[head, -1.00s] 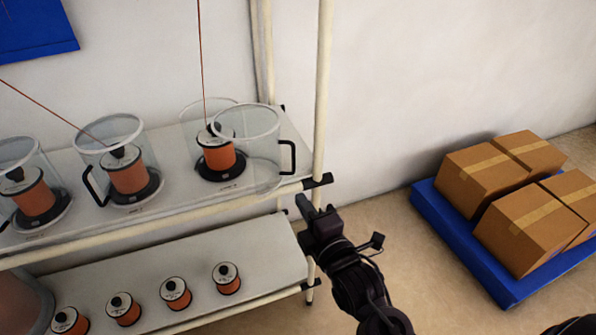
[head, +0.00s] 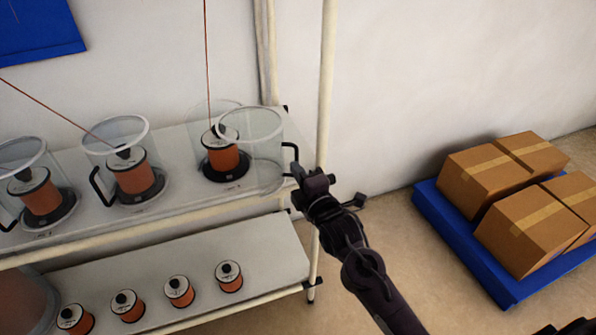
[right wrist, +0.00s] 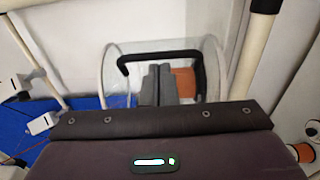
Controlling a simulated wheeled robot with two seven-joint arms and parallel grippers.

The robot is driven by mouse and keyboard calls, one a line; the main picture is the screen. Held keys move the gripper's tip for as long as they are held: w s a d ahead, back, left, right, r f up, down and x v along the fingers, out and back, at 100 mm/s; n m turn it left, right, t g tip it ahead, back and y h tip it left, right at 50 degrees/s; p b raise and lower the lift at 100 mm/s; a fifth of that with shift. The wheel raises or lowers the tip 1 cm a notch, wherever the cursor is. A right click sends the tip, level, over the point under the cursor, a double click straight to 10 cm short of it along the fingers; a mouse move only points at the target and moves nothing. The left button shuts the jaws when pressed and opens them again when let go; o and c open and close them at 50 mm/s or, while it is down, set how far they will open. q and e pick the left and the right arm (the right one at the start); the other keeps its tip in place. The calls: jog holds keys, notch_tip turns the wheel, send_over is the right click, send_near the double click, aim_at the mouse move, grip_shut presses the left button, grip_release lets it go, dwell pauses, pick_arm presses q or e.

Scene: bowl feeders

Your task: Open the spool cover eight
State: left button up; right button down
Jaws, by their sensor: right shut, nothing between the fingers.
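The clear spool cover (head: 262,150) at the right end of the upper shelf has a pale rim and a black handle (head: 294,158) on its right side. It stands offset to the right of an orange spool (head: 222,158), with a second clear curved wall behind the spool. My right gripper (head: 299,172) is at the handle, its fingers shut and empty. In the right wrist view the shut fingers (right wrist: 154,86) lie within the outline of the black handle (right wrist: 160,57), in front of the cover; I cannot tell whether they touch it. My left gripper is not in view.
Further covered spools (head: 130,170) stand to the left on the upper shelf (head: 180,195). Several bare spools (head: 180,291) stand on the lower shelf. A pale rack post (head: 326,90) rises just right of the cover. Boxes (head: 485,180) sit on a blue pallet (head: 440,225) at right.

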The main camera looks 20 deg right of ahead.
jog(key=w+d, duration=0.1)
jog(key=d, duration=0.2)
jog(key=w+d, duration=0.1)
jog(key=shift+w+d+p, duration=0.2)
jog(key=shift+w+p, duration=0.1)
jog(key=shift+p, duration=0.1)
